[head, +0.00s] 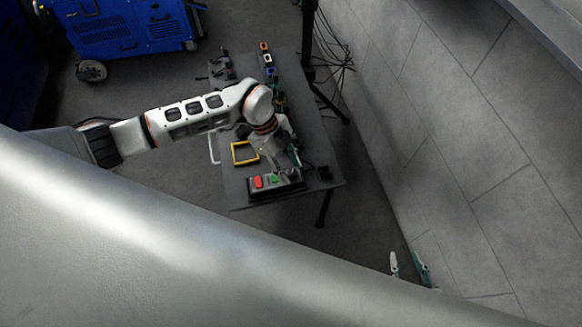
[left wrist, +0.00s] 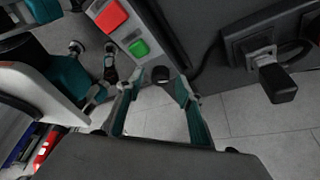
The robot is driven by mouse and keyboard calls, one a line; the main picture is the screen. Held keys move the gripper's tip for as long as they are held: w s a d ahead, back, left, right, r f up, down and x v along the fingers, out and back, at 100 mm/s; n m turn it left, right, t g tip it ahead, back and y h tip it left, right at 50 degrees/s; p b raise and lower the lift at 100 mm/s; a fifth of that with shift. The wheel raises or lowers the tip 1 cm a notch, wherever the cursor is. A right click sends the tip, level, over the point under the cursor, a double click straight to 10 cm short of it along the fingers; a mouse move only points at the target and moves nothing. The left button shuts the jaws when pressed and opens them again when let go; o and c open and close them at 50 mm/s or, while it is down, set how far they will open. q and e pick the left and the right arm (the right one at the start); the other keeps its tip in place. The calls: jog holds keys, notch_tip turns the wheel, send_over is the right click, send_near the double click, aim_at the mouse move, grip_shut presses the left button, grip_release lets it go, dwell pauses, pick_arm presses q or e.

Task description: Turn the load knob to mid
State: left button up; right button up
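The control box (head: 259,193) with a red button and a green button sits at the table's near edge. In the left wrist view the red button (left wrist: 110,16) and green button (left wrist: 139,48) show, and a round black knob (left wrist: 160,74) lies in line beyond them. My left gripper (left wrist: 158,84) is open, its teal fingers apart on either side of the knob; I cannot tell whether they touch it. In the head view my left gripper (head: 293,157) is over the box's right end, where the knob is hidden. My right gripper (head: 408,262) is open and empty, off the table at lower right.
A yellow frame (head: 244,153) lies on the table (head: 235,191) behind the box. A black block-like fitting (left wrist: 275,78) stands to the right in the left wrist view. Coloured connectors (head: 267,58) line the far end. A blue machine (head: 120,28) stands at upper left.

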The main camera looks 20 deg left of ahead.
pick_arm(q)
jog(key=shift+d+f, duration=0.1)
jog(key=shift+f, duration=0.2)
grip_shut()
pick_arm(e)
jog(key=shift+w+d+r, duration=0.15)
jog(key=shift+w, duration=0.05)
